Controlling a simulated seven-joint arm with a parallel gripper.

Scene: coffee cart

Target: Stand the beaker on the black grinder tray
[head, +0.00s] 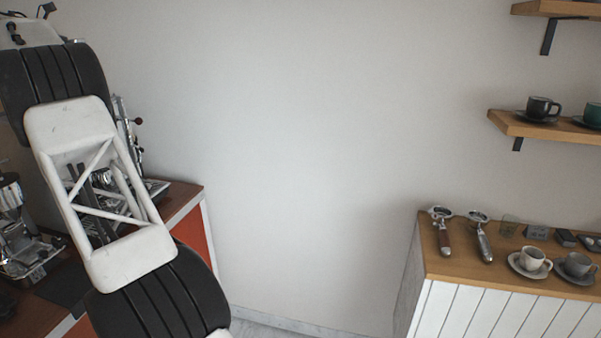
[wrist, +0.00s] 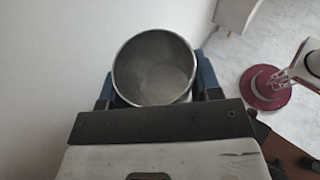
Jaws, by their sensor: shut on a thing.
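The beaker (wrist: 155,68) is a grey metal cup with an open round mouth, seen from above in the wrist view. It looks empty. My gripper (wrist: 155,90) is shut on it, with a blue finger on each side of its wall. The head view shows my arm at the left, but the gripper and beaker are out of sight there. A flat black piece (head: 66,284) lies on the left counter beside a metal machine (head: 22,240); I cannot tell if it is the grinder tray. My arm hides part of that counter.
The left counter (head: 190,190) has a brown top and an orange side panel. A wooden-topped cabinet (head: 450,262) at right carries portafilters (head: 442,228) and cups (head: 530,259). Wall shelves (head: 540,128) hang above it. Open floor lies between counter and cabinet.

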